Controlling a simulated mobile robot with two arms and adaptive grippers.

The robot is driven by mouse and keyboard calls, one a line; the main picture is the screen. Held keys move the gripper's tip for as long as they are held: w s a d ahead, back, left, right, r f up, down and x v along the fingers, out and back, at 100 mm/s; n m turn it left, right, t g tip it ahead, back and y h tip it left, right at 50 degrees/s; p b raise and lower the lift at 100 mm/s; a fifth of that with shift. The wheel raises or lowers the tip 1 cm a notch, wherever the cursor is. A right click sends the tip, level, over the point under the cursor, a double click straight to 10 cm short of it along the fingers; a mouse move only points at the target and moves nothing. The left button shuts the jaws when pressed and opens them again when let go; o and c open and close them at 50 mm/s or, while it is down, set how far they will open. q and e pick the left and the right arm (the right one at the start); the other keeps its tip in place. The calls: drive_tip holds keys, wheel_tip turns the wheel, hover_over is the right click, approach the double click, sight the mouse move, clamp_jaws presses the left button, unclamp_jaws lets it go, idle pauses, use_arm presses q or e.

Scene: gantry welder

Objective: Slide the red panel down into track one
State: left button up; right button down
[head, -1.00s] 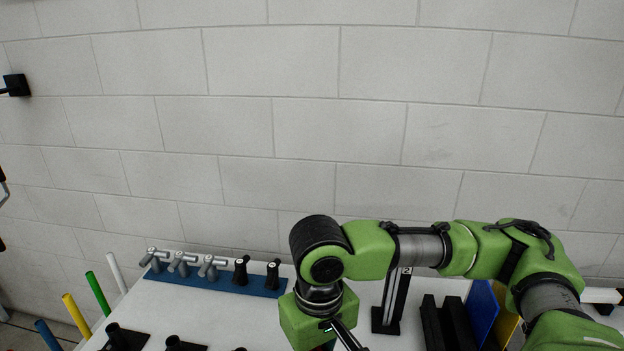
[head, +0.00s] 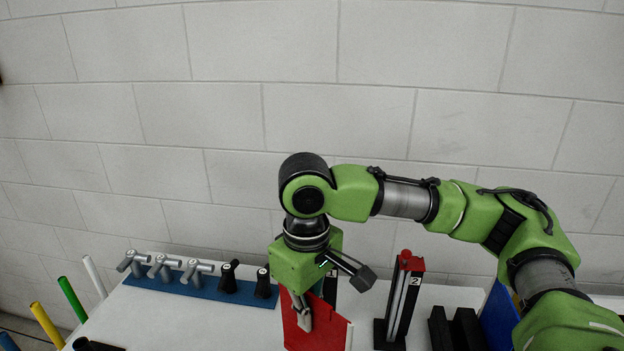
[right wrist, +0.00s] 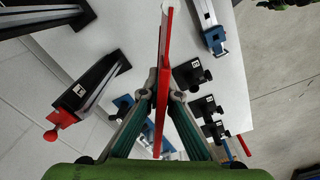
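My right gripper (head: 304,318) is shut on the red panel (head: 331,333) and holds it upright over the white table. In the right wrist view the panel (right wrist: 163,45) shows edge-on between the fingertips (right wrist: 161,97). A dark upright track with a red top and a "2" label (head: 402,302) stands to the right of the panel in the head view, apart from it. Another dark upright (head: 330,287) is mostly hidden behind my gripper; its label is not readable. In the right wrist view a red-knobbed track (right wrist: 92,82) lies to the panel's left. My left gripper is not in view.
A blue rack (head: 200,288) with several grey and black handles is at the back left of the table. Dark slotted blocks (head: 455,328) and a blue panel (head: 497,318) are at the right. Colored rods (head: 72,298) stand off the left edge. The wall is behind.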

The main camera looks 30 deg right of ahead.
drive_tip(key=w+d+r+n+p, duration=0.2)
drive_tip(key=r+n+p, duration=0.3)
drive_tip(key=n, duration=0.7)
drive_tip(key=w+d+r+n+p, duration=0.3)
drive_tip(key=w+r+n+p, duration=0.2)
drive_tip(key=r+n, duration=0.4)
drive_tip(key=shift+w+n+p, duration=0.3)
drive_tip(key=shift+n+p, duration=0.05)
drive_tip(key=shift+n, duration=1.35)
drive_tip(key=shift+f, duration=0.1)
wheel_tip(320, 180, down, 25)
drive_tip(key=b, duration=0.6)
drive_tip(key=c, duration=2.2)
unclamp_jaws()
drive_tip(key=shift+r, duration=0.2)
idle(1.1)
